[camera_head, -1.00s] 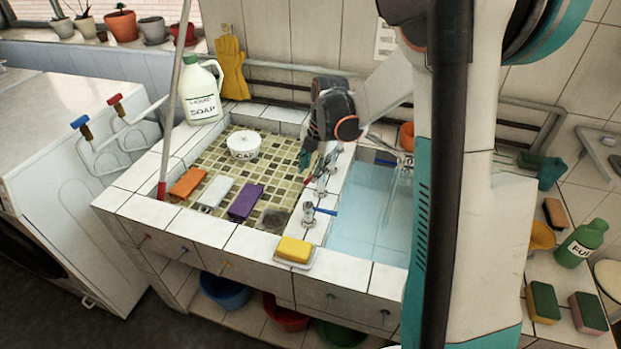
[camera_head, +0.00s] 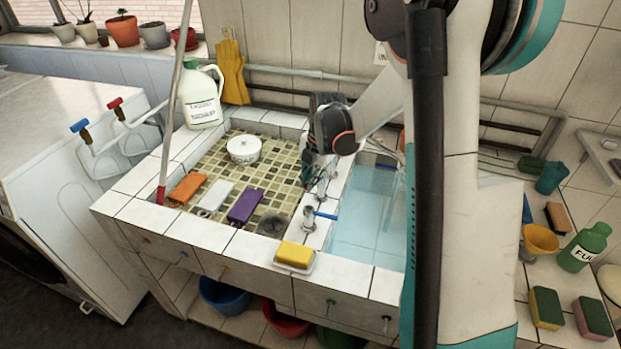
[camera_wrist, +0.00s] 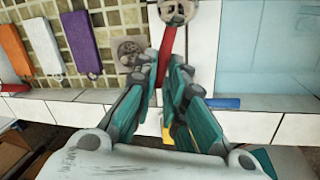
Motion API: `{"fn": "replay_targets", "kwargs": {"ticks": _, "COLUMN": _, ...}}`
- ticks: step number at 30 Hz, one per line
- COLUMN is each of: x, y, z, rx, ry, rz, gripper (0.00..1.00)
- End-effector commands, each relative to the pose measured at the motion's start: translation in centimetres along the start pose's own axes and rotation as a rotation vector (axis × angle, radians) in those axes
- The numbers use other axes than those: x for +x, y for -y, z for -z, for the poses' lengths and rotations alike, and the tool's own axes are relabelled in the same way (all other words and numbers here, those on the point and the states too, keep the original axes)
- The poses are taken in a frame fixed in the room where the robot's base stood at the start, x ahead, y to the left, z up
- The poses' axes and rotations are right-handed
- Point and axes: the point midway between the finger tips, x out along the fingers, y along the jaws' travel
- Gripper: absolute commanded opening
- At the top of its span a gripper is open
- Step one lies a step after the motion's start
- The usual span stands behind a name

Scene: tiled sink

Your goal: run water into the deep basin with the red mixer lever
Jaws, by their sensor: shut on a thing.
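The red mixer lever (camera_wrist: 168,48) shows in the wrist view, running from the round metal mixer body (camera_wrist: 176,12) down between my fingers. My gripper (camera_wrist: 172,66) is shut on the lever, with a finger on each side of it. In the head view my gripper (camera_head: 314,172) is at the divider between the two basins and hides most of the mixer. The deep basin (camera_head: 366,212), right of the divider, looks pale blue inside. My arm covers its right part. I cannot tell whether water is running.
A second tap with a blue lever (camera_head: 326,215) stands nearer on the divider. A yellow sponge (camera_head: 295,254) lies on the front edge. A soap jug (camera_head: 200,98) stands behind.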

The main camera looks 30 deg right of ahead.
Motion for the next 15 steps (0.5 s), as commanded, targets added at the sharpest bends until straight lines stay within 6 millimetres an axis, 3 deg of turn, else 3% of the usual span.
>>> {"fn": "replay_targets", "kwargs": {"ticks": 8, "x": 0.1, "y": -0.5, "z": 0.0, "rx": 0.069, "ry": 0.015, "rz": 0.0, "gripper": 0.0}}
{"fn": "replay_targets", "kwargs": {"ticks": 15, "x": 0.4, "y": -1.7, "z": -0.1, "rx": 0.236, "ry": 0.049, "rz": 0.0, "gripper": 0.0}}
